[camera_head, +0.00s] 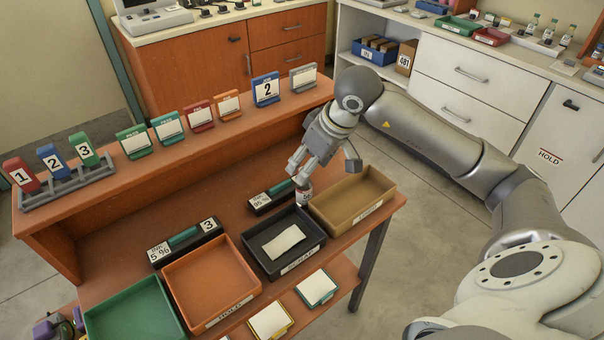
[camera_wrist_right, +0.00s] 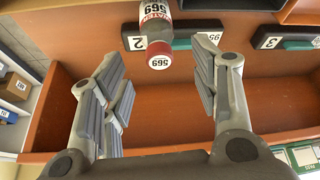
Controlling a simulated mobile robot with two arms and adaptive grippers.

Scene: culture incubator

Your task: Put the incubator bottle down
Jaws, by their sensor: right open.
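In the head view the bottle (camera_head: 304,194) shows partly below my right gripper (camera_head: 322,170), at the wooden bench between the black tray and the tan tray. My right gripper also shows in the wrist view (camera_wrist_right: 160,70). Its fingers are spread wide, with the bottle just beyond the gap between the tips and apart from them. The bottle's base is hard to make out. My left gripper is out of view.
A black tray (camera_head: 316,247) with a white cloth and a tan tray (camera_head: 384,197) flank the bottle. Orange (camera_head: 166,279) and green trays (camera_head: 95,318) stand farther left. A raised shelf (camera_head: 110,196) with card holders runs behind.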

